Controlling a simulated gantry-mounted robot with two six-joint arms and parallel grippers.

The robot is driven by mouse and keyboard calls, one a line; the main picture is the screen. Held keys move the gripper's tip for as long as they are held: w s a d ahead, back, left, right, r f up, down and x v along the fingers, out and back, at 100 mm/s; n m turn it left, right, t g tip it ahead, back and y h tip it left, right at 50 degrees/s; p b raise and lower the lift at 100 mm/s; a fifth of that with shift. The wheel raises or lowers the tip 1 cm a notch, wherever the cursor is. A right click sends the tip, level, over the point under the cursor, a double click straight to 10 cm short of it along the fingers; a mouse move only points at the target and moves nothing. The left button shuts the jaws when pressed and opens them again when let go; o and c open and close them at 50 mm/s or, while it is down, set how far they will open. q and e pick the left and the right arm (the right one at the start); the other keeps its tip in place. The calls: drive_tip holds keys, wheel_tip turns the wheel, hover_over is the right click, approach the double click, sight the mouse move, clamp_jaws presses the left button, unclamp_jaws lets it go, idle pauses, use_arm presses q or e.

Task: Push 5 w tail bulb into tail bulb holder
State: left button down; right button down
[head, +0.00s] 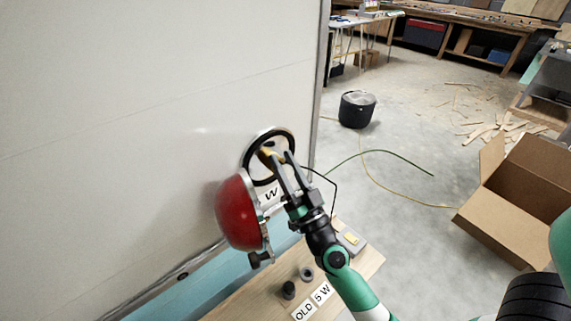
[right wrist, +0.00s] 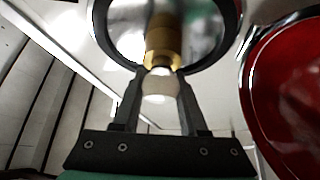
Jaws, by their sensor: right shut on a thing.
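The round tail lamp housing (head: 248,152), with a black rim and shiny inside, is on the pale camper wall. A brass-coloured bulb holder (head: 267,152) stands out from its middle; it also shows in the right wrist view (right wrist: 163,38). My right gripper (head: 275,166) is at the housing, its fingers shut on the pale glass of the tail bulb (right wrist: 159,88). The bulb is in line with the brass part and meets it. How deep it sits, I cannot tell. My left gripper is not in view.
The red lens (head: 237,212) hangs open left of my right gripper, close to it; it also fills the right of the wrist view (right wrist: 290,90). Below is a wooden bench (head: 250,300) with small dark cups, "OLD" and "5 W" labels and a grey box (head: 352,241).

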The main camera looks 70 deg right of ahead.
drive_tip(key=shift+w+d, duration=0.1)
drive_tip(key=shift+w, duration=0.05)
drive_tip(key=shift+c, duration=1.8)
unclamp_jaws()
drive_tip(key=b+v, duration=0.4)
drive_tip(key=v, duration=0.7)
drive_tip(key=shift+s+f+b, duration=0.15)
drive_tip(key=shift+s+b, duration=0.1)
drive_tip(key=shift+b, duration=0.05)
